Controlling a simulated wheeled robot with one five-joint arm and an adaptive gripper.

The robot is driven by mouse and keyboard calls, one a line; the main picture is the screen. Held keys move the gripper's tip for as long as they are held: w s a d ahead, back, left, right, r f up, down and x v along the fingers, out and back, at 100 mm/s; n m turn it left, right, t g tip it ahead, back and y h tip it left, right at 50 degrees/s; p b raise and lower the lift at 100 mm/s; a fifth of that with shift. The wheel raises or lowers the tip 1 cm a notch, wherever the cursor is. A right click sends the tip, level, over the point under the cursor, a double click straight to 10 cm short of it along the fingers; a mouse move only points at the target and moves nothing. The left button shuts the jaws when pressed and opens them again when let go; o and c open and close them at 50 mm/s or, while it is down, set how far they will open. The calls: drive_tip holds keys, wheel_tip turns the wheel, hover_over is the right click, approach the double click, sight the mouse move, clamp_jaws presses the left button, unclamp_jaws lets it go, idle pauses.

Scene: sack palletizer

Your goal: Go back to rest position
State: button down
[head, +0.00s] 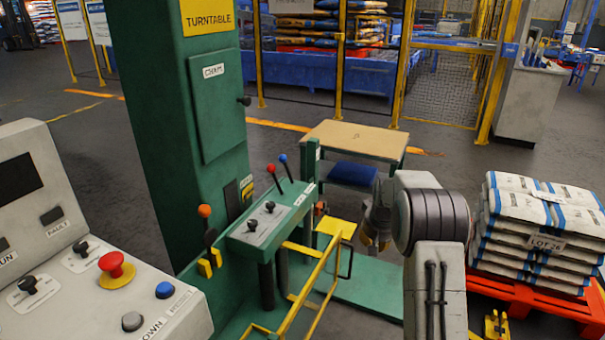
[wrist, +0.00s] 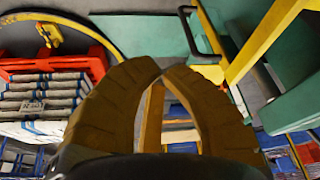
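My gripper (head: 372,238) hangs beyond my thick grey arm joint in the head view, to the right of the green turntable machine (head: 178,130). In the wrist view, the two tan padded fingers of my gripper (wrist: 160,72) curve inward and their tips meet or nearly meet. A gap shows between the fingers lower down, and I see nothing held there. My arm hides part of the floor and the area behind it.
A control panel (head: 98,270) with a red stop button stands at the left. Yellow rails (head: 318,275) and levers stand close to my gripper's left. A wooden-topped table (head: 357,138) is behind. Stacked sacks (head: 540,230) sit on a red pallet (head: 535,303) at the right.

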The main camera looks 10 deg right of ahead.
drive_tip(key=s+a+r+n+p, duration=0.1)
drive_tip(key=s+a+r+p, duration=0.2)
drive_tip(key=s+a+r, duration=0.5)
drive_tip(key=s+a+r+n+p, duration=0.1)
drive_tip(key=s+a+r+p, duration=0.2)
drive_tip(key=s+r, duration=0.55)
drive_tip(key=s+a+r+n+p, duration=0.1)
drive_tip(key=s+a+r+p, duration=0.1)
drive_tip(key=s, duration=0.8)
drive_tip(key=s+a+r+y+p, duration=0.1)
drive_tip(key=s+a+r+p, duration=0.2)
drive_tip(key=s, duration=0.7)
drive_tip(key=shift+s+a+r+n, duration=0.4)
drive_tip(key=shift+a+r, duration=0.4)
drive_tip(key=shift+r, duration=0.15)
